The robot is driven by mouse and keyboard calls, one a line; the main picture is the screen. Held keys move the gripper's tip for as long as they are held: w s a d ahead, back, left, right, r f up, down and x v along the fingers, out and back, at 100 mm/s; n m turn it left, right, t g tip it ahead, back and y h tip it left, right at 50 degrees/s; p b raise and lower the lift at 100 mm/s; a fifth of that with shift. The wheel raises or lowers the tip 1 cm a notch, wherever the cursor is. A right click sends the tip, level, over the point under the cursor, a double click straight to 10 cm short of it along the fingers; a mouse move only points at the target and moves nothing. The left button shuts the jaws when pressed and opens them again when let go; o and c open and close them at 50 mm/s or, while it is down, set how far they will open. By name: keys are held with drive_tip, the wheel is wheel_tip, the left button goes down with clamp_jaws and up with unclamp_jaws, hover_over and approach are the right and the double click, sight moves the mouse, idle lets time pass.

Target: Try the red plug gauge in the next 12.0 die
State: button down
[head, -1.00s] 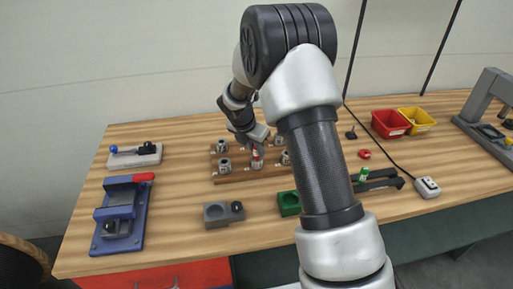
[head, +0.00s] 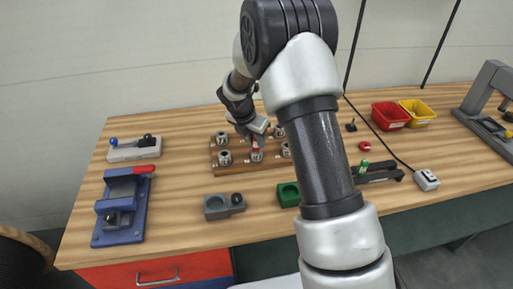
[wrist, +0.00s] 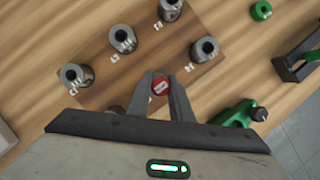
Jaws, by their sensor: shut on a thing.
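My gripper (wrist: 160,92) is shut on the red plug gauge (wrist: 160,86), whose round red end shows between the fingers in the wrist view. In the head view the red gauge (head: 257,143) is upright just above or at a grey die (head: 256,157) in the front middle of the brown die board (head: 241,170). I cannot tell whether its tip is inside the bore. Other grey dies with dark bores stand around it: one at the left (wrist: 76,76), two behind (wrist: 122,39) (wrist: 171,9), one at the right (wrist: 204,49). Their size labels are too small to read.
A green-and-black fixture (head: 288,195) and a grey block (head: 224,206) stand in front of the board. A blue vise-like fixture (head: 123,207) is at left. Red (head: 390,115) and yellow (head: 417,112) bins stand back right.

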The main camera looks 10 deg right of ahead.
drive_tip(key=shift+r+p, duration=2.9)
drive_tip(key=shift+r, duration=0.75)
